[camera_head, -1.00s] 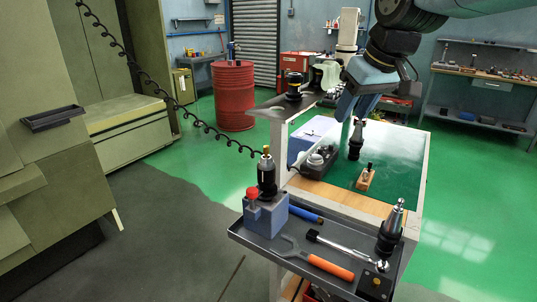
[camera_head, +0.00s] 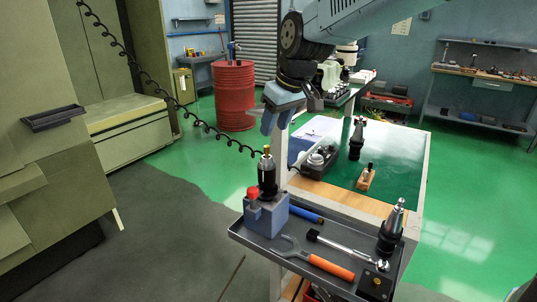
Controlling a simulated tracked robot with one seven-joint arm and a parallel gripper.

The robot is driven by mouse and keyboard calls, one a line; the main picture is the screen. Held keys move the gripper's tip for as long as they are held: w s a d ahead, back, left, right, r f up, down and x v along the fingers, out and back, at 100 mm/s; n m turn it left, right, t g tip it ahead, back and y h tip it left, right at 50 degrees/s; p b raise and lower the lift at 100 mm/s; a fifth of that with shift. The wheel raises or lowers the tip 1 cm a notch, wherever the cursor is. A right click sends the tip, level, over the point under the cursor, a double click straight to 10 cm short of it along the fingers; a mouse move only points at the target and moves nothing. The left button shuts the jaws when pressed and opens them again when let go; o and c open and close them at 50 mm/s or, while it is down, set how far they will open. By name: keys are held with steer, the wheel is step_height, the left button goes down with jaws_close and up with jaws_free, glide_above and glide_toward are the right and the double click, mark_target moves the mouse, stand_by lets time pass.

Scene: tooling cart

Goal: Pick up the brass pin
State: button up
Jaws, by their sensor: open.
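A small brass-coloured tip, which looks like the brass pin (camera_head: 266,150), stands upright at the top of a black tool holder (camera_head: 267,176). The holder stands in a blue-grey block (camera_head: 266,213) at the left end of the cart's tray. My gripper (camera_head: 275,132) points down, just above and slightly right of the brass tip in the picture, and looks apart from it. Its blue fingers are open with nothing seen between them. How far apart they are in depth is hard to tell.
The dark tray (camera_head: 330,229) also holds a red-capped piece (camera_head: 253,193), an orange-handled wrench (camera_head: 330,267), a ratchet (camera_head: 345,248) and another tool holder (camera_head: 391,232). A coiled cable (camera_head: 205,127) hangs at left.

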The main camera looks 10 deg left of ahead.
mark_target(267, 146)
steer(key=shift+s+x, duration=0.15)
steer(key=shift+x, duration=1.45)
steer(key=shift+s+x, duration=0.1)
steer(key=shift+x, duration=1.55)
jaws_close()
